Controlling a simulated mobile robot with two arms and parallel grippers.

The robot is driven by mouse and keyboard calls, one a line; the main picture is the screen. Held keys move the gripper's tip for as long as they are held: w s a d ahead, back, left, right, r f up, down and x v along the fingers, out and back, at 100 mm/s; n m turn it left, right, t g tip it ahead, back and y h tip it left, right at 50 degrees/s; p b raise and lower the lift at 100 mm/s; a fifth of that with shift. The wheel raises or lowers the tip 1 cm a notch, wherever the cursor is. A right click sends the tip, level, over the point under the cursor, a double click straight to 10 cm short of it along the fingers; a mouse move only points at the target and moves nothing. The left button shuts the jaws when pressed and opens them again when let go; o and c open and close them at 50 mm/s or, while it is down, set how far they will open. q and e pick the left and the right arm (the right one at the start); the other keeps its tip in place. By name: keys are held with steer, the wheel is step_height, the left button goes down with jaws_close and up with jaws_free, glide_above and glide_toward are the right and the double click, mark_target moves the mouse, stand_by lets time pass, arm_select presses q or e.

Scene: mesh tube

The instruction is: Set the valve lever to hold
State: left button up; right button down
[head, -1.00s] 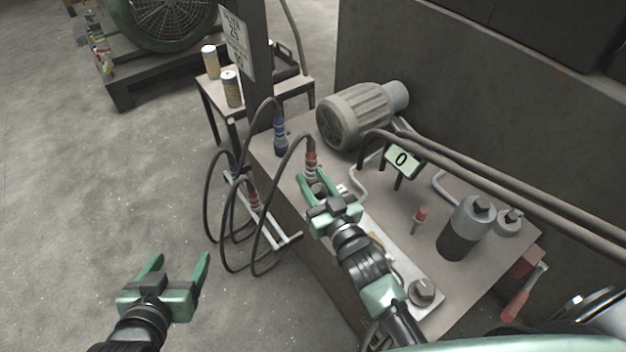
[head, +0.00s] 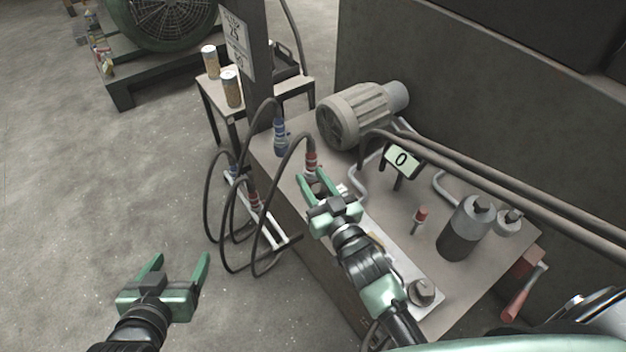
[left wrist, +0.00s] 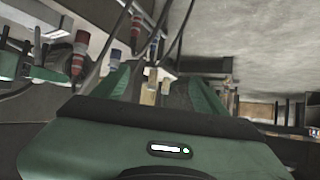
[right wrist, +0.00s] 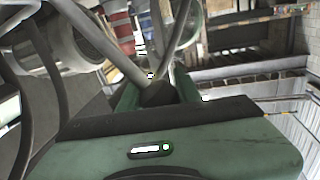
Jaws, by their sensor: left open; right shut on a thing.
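My right gripper (head: 318,186) is over the bench's left part, its fingers around a dark, rounded knob (right wrist: 158,94) that shows between them in the right wrist view. The knob looks like the end of the valve lever, but its shaft, base and any position marks are hidden by my gripper. My left gripper (head: 180,268) is open and empty, over the floor left of the bench. A red-handled lever (head: 516,300) hangs at the bench's right edge, apart from both grippers.
A hose coupling with red bands (head: 310,158) stands just beyond my right gripper. A blue coupling (head: 280,138) is left of it. A display (head: 401,160) reads 0. A motor (head: 352,117), pipes and a grey cylinder (head: 466,228) crowd the bench (head: 440,315). Hoses loop over the left edge.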

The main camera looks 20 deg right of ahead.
arm_select(q)
steer(key=s+a+f+g+y+p, duration=0.1)
steer(key=s+a+f+g+p, duration=0.2)
steer(key=s, duration=0.4)
steer(key=s+a+f+g+y+p, duration=0.1)
steer(key=s+a+f+g+p, duration=0.1)
steer(key=s+g, duration=0.35)
step_height(320, 180, down, 11)
steer(key=p, duration=0.3)
steer(key=shift+w+d+f, duration=0.15)
steer(key=shift+w+d, duration=0.15)
steer(key=shift+d, duration=0.15)
arm_select(e)
steer(key=w+d+r+m, duration=0.1)
steer(key=w+d+m, duration=0.1)
steer(key=d+m, duration=0.2)
steer(key=shift+w+d+r+g, duration=0.2)
steer(key=shift+d+r+g, duration=0.2)
steer(key=shift+d, duration=1)
steer(key=shift+f, duration=0.1)
steer(key=c, duration=1)
jaws_free()
